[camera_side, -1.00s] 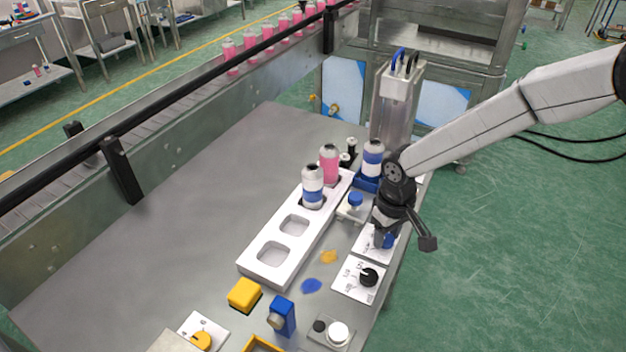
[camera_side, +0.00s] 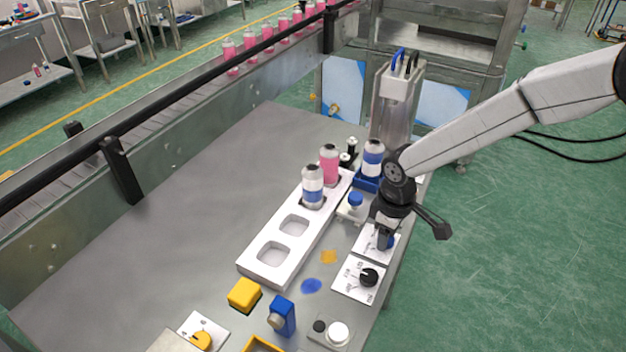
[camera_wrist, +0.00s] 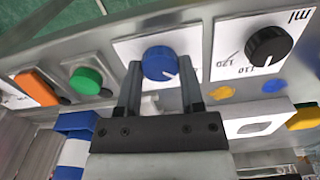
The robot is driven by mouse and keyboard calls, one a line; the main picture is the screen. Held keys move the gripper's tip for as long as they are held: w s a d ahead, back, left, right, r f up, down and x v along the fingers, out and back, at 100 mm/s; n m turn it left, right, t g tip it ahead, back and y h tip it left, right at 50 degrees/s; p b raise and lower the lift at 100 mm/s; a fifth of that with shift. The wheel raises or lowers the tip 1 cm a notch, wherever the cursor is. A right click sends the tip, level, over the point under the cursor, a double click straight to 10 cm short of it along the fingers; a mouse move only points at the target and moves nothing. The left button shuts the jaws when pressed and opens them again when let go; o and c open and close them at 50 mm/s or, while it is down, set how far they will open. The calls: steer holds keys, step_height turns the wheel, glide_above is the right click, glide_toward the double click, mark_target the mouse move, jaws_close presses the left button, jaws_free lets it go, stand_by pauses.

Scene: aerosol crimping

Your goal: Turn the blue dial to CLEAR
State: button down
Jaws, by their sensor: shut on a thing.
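The blue dial (camera_wrist: 160,63) sits on a white plate (camera_wrist: 205,40) and lies between the two fingers of my gripper (camera_wrist: 160,80) in the wrist view. A white pointer mark shows on the dial's lower right edge. The plate's lettering is hidden, so I cannot tell which setting the mark faces. In the side view my gripper (camera_side: 386,238) points down over the dial (camera_side: 391,242), which is mostly hidden behind the fingers. My gripper is shut on the dial.
A black dial (camera_side: 368,277) on a white scale plate stands just beside. A white tray (camera_side: 258,262) with a blue-banded can (camera_side: 312,186) and a pink can (camera_side: 329,164) is to the left. A green button (camera_wrist: 86,80) and an orange switch (camera_wrist: 37,87) are on the dial's other side.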

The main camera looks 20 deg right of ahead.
steer(key=shift+c, duration=1.1)
jaws_free()
steer(key=shift+r, duration=0.2)
steer(key=shift+r, duration=3.8)
steer(key=s+d+r+m+t, duration=0.1)
steer(key=s+d+m+t, duration=0.1)
steer(key=s+d+m, duration=0.6)
steer(key=s+d, duration=0.7)
steer(key=d, duration=0.4)
steer(key=shift+d+r+t, duration=0.15)
steer(key=shift+d+t, duration=0.05)
steer(key=shift+t, duration=0.1)
